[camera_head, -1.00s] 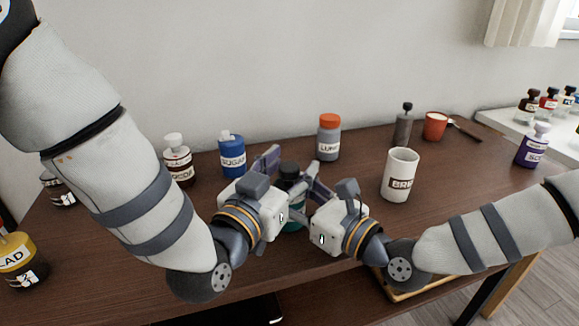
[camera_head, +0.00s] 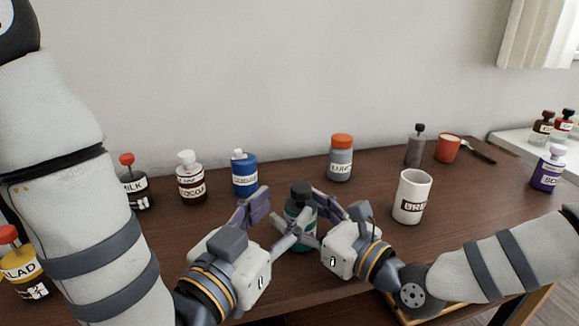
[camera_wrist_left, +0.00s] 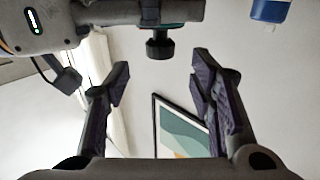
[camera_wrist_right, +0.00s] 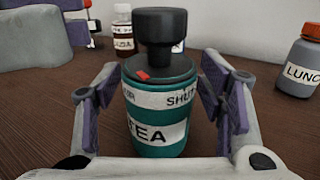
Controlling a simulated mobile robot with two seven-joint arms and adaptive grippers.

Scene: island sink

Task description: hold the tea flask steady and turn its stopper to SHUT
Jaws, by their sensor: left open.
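The teal tea flask (camera_wrist_right: 160,145) stands upright on the brown table in the right wrist view. Its black stopper (camera_wrist_right: 160,35) has a red mark (camera_wrist_right: 143,75) on the collar, nearer the partly hidden word ending "UR" than "SHUT" (camera_wrist_right: 180,98). My right gripper (camera_head: 300,206) has a finger on each side of the flask body and seems closed on it; contact is hard to see. My left gripper (camera_head: 270,218) is open and empty, left of the flask. In the left wrist view, the stopper (camera_wrist_left: 158,47) shows upside down beyond the fingertips, apart from them.
A white mug (camera_head: 412,190) stands right of my right gripper. Behind are the orange-capped bottle (camera_head: 341,165), blue bottle (camera_head: 244,178), cocoa bottle (camera_head: 190,185) and milk bottle (camera_head: 134,192). A grey grinder (camera_head: 416,150) and red cup (camera_head: 447,150) stand at back right.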

